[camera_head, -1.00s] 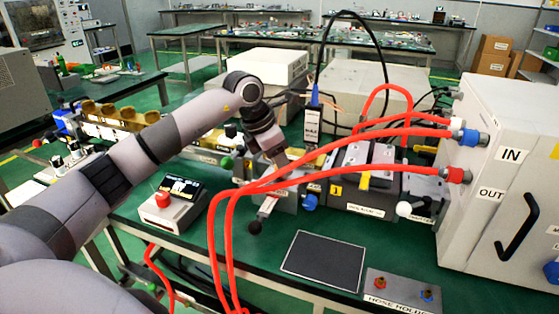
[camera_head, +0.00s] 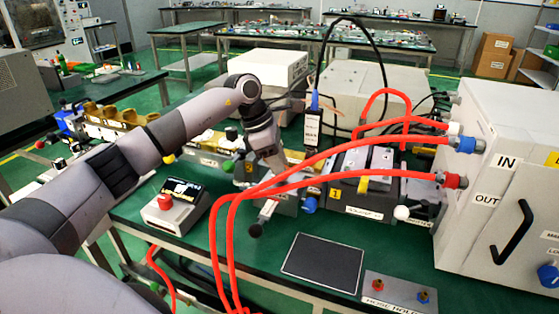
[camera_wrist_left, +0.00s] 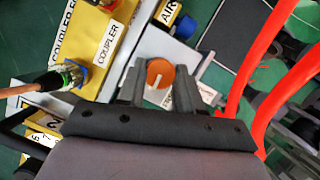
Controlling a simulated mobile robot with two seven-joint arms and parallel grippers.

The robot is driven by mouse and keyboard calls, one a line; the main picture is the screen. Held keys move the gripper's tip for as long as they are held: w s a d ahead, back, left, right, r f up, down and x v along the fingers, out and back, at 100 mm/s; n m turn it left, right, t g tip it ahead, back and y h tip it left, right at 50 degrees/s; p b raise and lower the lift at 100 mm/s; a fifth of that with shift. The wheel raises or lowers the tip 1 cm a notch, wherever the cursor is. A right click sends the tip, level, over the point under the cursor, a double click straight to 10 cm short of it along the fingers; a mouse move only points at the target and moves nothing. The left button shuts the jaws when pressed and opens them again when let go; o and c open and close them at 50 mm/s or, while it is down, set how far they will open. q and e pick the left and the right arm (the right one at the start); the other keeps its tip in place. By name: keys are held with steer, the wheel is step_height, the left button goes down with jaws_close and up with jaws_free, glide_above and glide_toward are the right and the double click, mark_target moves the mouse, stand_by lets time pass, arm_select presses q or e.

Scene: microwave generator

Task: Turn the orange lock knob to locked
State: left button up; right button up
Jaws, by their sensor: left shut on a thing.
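The orange lock knob (camera_wrist_left: 161,70) shows in the left wrist view, round, with a white pointer line running toward its lower left. It sits on a pale grey plate (camera_wrist_left: 175,48). My left gripper (camera_wrist_left: 157,83) is shut on the knob, one dark finger on each side of it. In the head view my left gripper (camera_head: 273,166) reaches down onto the bench equipment, behind the red hoses. The knob is hidden there. Small labels beside the knob are partly covered by the fingers. My right gripper is not in view.
Red hoses (camera_head: 300,174) run close by the left gripper to the white cabinet (camera_head: 497,200). A lever with a black ball (camera_head: 255,230) sticks out in front. A yellow coupler block (camera_wrist_left: 96,45) is left of the knob. A dark mat (camera_head: 323,262) lies on the green bench.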

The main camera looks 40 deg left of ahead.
arm_select(q)
steer(key=m, duration=0.2)
steer(key=m+g, duration=0.1)
steer(key=m, duration=0.1)
steer(key=m+g, duration=0.1)
steer(key=m, duration=0.2)
steer(key=shift+w+r+h, duration=0.1)
steer(key=shift+w+h, duration=0.15)
steer(key=shift+h, duration=0.15)
steer(key=shift+g, duration=0.3)
steer(key=o, duration=1)
steer(key=shift+o, duration=0.2)
steer(key=v, duration=0.7)
